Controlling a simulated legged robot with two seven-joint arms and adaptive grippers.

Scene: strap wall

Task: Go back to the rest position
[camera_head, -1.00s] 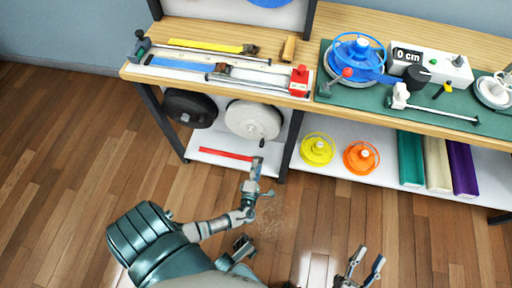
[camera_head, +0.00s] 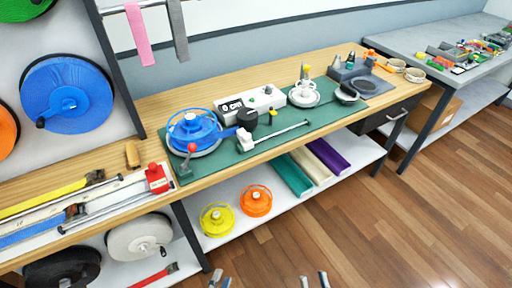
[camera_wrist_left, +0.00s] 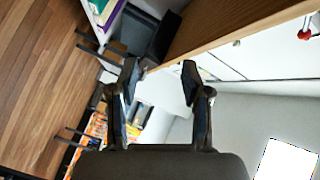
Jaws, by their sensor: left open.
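My left gripper (camera_head: 220,283) shows only its fingertips at the bottom edge of the head view. In the left wrist view its two dark fingers (camera_wrist_left: 160,82) stand apart with nothing between them. My right gripper (camera_head: 314,281) shows its fingertips at the bottom edge, to the right of the left one, spread apart with nothing seen between them. Both grippers appear low in front of the bench, over the floor, and neither is seen touching anything. The rest of both arms is out of the head view.
The wooden workbench (camera_head: 265,75) carries a green mat (camera_head: 262,148) with a blue reel (camera_head: 193,130). Yellow (camera_head: 216,219) and orange (camera_head: 256,200) spools sit on its lower shelf. A grey table (camera_head: 428,48) with small parts stands at the right. The floor (camera_head: 410,225) in front is clear.

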